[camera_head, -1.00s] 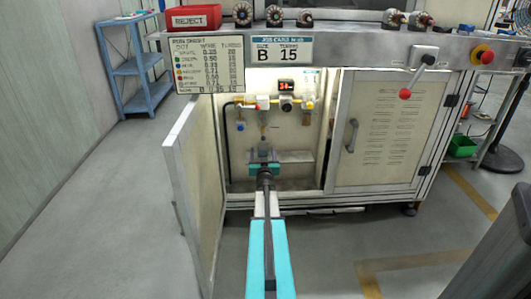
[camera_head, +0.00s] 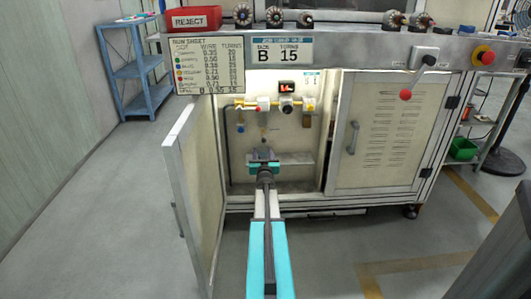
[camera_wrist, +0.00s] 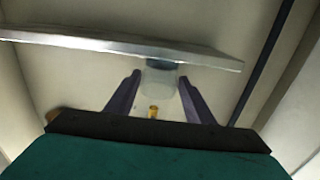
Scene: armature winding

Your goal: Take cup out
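A translucent grey cup (camera_wrist: 160,79) shows in the wrist view between and just beyond the two fingertips, close against a pale shelf plate. My gripper (camera_wrist: 159,78) is open, with a dark finger on each side of the cup; I cannot tell whether they touch it. A small amber fitting (camera_wrist: 153,111) shows between the fingers. In the head view my gripper (camera_head: 263,162) reaches into the open cabinet at the shelf (camera_head: 296,163). The cup is small and mostly hidden by the gripper there.
The left cabinet door (camera_head: 194,190) stands open beside my arm; the right door (camera_head: 385,130) is shut. Yellow pipework with valves (camera_head: 263,104) and a red-lit display (camera_head: 286,87) are above the gripper. The benchtop edge (camera_head: 350,50) overhangs the opening. Floor at left is clear.

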